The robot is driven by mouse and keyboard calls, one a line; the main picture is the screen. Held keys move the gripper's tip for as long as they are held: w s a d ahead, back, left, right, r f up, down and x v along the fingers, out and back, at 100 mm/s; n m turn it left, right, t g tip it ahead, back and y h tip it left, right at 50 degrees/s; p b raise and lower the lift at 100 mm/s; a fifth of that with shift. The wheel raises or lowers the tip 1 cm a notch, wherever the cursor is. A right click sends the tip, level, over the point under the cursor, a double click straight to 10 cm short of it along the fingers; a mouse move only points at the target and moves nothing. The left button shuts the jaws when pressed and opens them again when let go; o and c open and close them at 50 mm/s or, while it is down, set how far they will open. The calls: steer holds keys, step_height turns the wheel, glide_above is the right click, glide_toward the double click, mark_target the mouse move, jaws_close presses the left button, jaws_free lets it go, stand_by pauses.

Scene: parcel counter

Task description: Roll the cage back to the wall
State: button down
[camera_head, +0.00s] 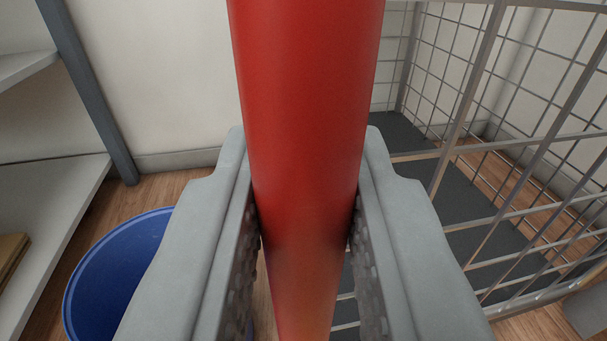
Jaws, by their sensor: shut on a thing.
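The wire cage (456,165) fills the right side of the camera_head view, with grey mesh sides and a dark grey floor panel. A thick red bar (308,90) runs from top to bottom through the middle of the view, in front of the cage's left edge. My gripper (305,225) is shut on the red bar, with one grey finger on each side of it. How the bar joins the cage is not visible. The cage's wheels are out of view. The white wall (150,80) shows behind, on the left and through the mesh.
A blue round bin (115,265) stands on the wooden floor at the lower left, partly hidden by my left finger. A shelf unit (60,190) with a dark upright stands at the far left. Some bare floor shows between the shelf and the wall.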

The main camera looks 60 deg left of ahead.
steer(key=shift+w+a, duration=0.1)
steer(key=shift+a, duration=0.35)
steer(key=c, duration=1.3)
jaws_free()
steer(key=shift+a, duration=0.15)
steer(key=shift+c, duration=0.2)
steer(key=shift+s+d, duration=0.2)
steer(key=shift+d, duration=0.4)
steer(key=v, duration=1.6)
steer(key=shift+s+f, duration=0.1)
steer(key=shift+s, duration=0.05)
